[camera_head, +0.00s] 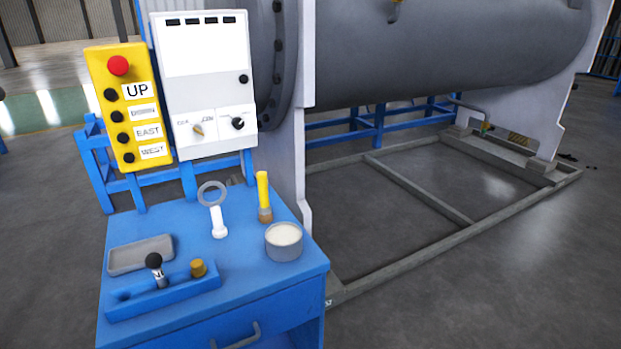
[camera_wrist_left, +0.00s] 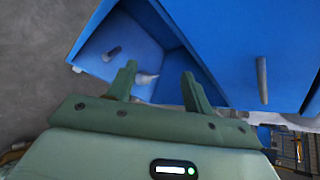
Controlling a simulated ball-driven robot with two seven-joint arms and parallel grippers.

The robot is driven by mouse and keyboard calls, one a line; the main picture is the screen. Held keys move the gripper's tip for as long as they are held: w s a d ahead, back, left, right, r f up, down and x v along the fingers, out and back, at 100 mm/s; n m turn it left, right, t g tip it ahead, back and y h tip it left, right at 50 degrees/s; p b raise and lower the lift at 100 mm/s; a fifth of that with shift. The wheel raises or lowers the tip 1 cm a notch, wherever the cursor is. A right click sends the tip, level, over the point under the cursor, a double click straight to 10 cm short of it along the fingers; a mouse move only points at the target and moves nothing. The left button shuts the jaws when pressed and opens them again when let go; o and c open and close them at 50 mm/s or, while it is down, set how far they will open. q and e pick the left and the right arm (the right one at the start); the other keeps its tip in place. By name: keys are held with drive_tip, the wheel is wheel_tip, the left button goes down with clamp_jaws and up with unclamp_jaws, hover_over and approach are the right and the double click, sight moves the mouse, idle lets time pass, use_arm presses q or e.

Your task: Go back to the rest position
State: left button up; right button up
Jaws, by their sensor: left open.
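My left gripper (camera_wrist_left: 159,76) shows in the left wrist view with its two green fingers apart. A small pale object (camera_wrist_left: 147,78) shows beyond the gap between the fingers, close to the left finger; I see no contact with it. The gripper faces blue panels (camera_wrist_left: 212,45) of a cabinet or bench. Neither of my grippers shows in the head view, and my right gripper is in no view.
The blue workbench (camera_head: 240,281) holds a grey tray (camera_head: 140,255), a blue rack (camera_head: 165,298), a white-filled cup (camera_head: 284,242), a ring (camera_head: 212,193), a white bolt (camera_head: 218,222) and a yellow-handled brush (camera_head: 263,197). A yellow control box (camera_head: 118,105) stands behind. Floor (camera_head: 480,290) at right is open.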

use_arm(q)
drive_tip(key=s+a+f+n+g+h+p, duration=0.1)
drive_tip(key=s+a+f+n+g+h, duration=0.15)
drive_tip(key=s+f+n+g, duration=0.85)
drive_tip(key=s+d+f+n, duration=0.2)
drive_tip(key=s+f+n, duration=0.1)
drive_tip(key=s, duration=0.6)
drive_tip(key=s+d+f+n+p, duration=0.1)
drive_tip(key=s+d+f+n, duration=0.1)
drive_tip(key=s, duration=0.7)
drive_tip(key=s+d+f+n+p, duration=0.1)
drive_tip(key=s+f+n, duration=0.3)
drive_tip(key=s, duration=0.6)
drive_tip(key=shift+d+f+h, duration=0.35)
drive_tip(key=shift+d+f, duration=0.45)
drive_tip(key=shift+d, duration=0.1)
